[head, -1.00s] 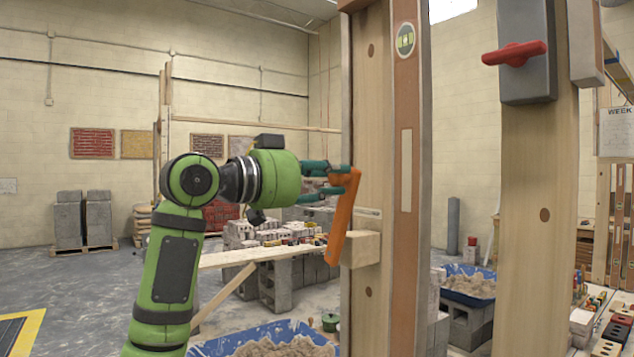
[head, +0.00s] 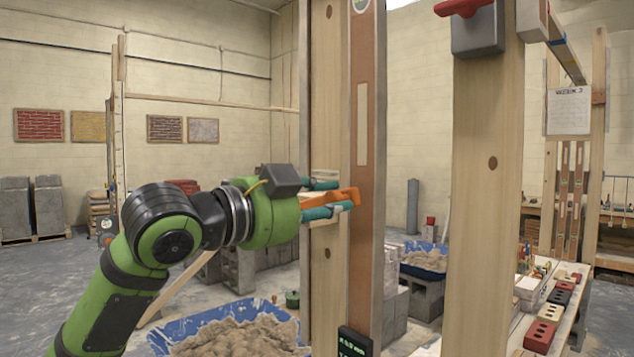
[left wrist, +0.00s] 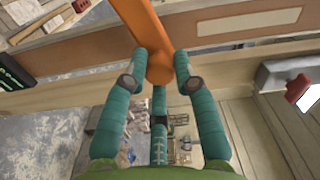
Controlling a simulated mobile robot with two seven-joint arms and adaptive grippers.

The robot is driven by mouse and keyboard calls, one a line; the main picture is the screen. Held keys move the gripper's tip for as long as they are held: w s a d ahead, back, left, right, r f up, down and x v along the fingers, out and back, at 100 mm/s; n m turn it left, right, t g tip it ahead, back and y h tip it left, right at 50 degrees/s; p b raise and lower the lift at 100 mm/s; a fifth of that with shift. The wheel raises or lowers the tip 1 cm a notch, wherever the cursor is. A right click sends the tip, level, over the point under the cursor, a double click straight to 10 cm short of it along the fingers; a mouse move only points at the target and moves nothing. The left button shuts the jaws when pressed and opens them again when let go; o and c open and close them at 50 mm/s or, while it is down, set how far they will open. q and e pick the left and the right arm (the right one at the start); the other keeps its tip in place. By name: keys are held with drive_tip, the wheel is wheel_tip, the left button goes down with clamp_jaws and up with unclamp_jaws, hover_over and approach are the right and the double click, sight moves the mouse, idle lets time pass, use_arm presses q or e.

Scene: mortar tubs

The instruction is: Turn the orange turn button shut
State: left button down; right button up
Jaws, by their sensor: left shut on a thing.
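The orange turn button (head: 338,198) is on the wooden post (head: 328,90) in the head view and looks close to level. A pale wooden block (head: 326,208) shows just behind it, partly hidden. My left gripper (head: 342,195) has its teal fingers around the button, one above and one below. In the left wrist view the orange bar (left wrist: 143,22) runs from the top edge to its rounded end, which sits between the fingers of my left gripper (left wrist: 158,72). The fingers are shut on it. I cannot tell how far the button overlaps the block. My right gripper is not in view.
A grey box (head: 477,35) with a red handle (head: 462,8) is on the post to the right. A blue tub (head: 215,325) of mortar stands low in front of the post, another (head: 424,262) behind. A bench with bricks (head: 541,335) is at the right.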

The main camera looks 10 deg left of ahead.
use_arm(q)
drive_tip(key=shift+s+d+f+m, duration=0.1)
drive_tip(key=shift+d+f+m, duration=0.05)
drive_tip(key=shift+f+m, duration=0.85)
drive_tip(key=shift+s+d+f+m, duration=0.1)
drive_tip(key=shift+f+m, duration=0.6)
drive_tip(key=shift+f, duration=0.6)
drive_tip(key=c, duration=1)
unclamp_jaws()
drive_tip(key=shift+w, duration=0.1)
drive_tip(key=v, duration=1.2)
